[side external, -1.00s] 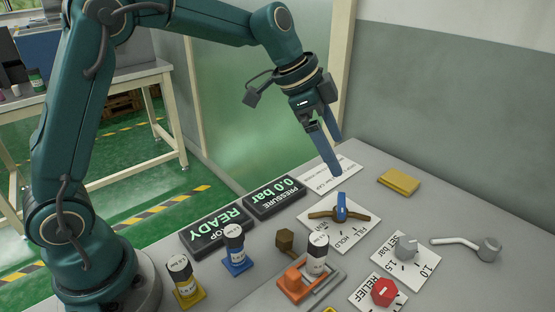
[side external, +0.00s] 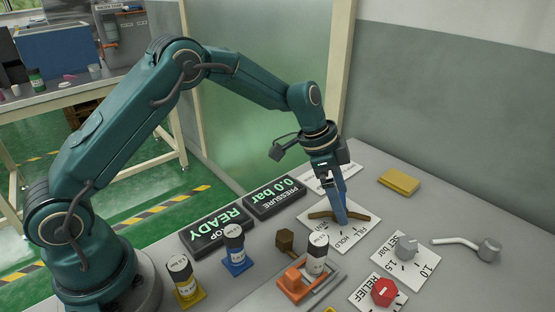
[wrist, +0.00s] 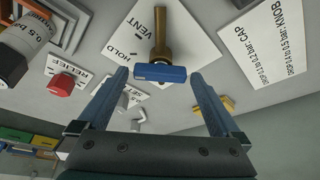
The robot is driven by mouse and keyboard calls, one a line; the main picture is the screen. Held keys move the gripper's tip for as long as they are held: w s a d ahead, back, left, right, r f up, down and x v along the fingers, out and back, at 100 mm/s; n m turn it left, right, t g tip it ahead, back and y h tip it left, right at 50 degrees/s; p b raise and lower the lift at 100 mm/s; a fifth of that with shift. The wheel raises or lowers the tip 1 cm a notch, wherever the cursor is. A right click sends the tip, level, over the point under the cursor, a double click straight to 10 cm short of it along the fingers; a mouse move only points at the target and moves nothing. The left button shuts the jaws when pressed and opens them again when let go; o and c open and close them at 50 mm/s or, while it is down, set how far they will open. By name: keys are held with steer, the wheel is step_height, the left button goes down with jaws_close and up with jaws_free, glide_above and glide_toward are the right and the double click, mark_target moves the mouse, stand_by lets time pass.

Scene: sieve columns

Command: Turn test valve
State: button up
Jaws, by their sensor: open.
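The test valve has a brass body (side external: 320,214) and a blue handle (wrist: 160,73). It sits on a white plate (side external: 345,238) marked VENT, HOLD and FILL. My gripper (side external: 340,217) is open and points down at the valve; its fingers hide most of the blue handle in the side view. In the wrist view my gripper (wrist: 160,76) has one finger on either side of the blue handle, with a gap at each end. I cannot tell how far down around it the tips reach.
A red relief knob (side external: 383,291), a grey set knob (side external: 406,251) and a grey piece with a pale lever (side external: 487,249) lie to the right. An orange fixture (side external: 293,286) holds a white bottle. Display boxes (side external: 218,231) stand left. A yellow cloth (side external: 399,182) lies behind.

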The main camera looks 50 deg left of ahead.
steer(key=c, duration=1.2)
steer(key=shift+o, duration=0.2)
steer(key=shift+n, duration=0.3)
steer(key=n, duration=0.2)
steer(key=n+t+y, duration=0.1)
steer(key=n, duration=0.1)
steer(key=shift+s+d+n, duration=0.1)
steer(key=shift+d+n, duration=0.05)
steer(key=shift+n, duration=0.15)
steer(key=shift+d+n+t+y, duration=0.15)
steer(key=shift+n+y, duration=0.45)
steer(key=shift+n, duration=0.65)
steer(key=shift+a+n+t+y, duration=0.1)
steer(key=shift+n+t+y, duration=0.15)
steer(key=shift+n+y, duration=0.7)
steer(key=shift+n+h, duration=0.35)
steer(key=shift+n, duration=0.05)
steer(key=o, duration=1.2)
steer(key=shift+c, duration=0.2)
steer(key=shift+r, duration=0.1)
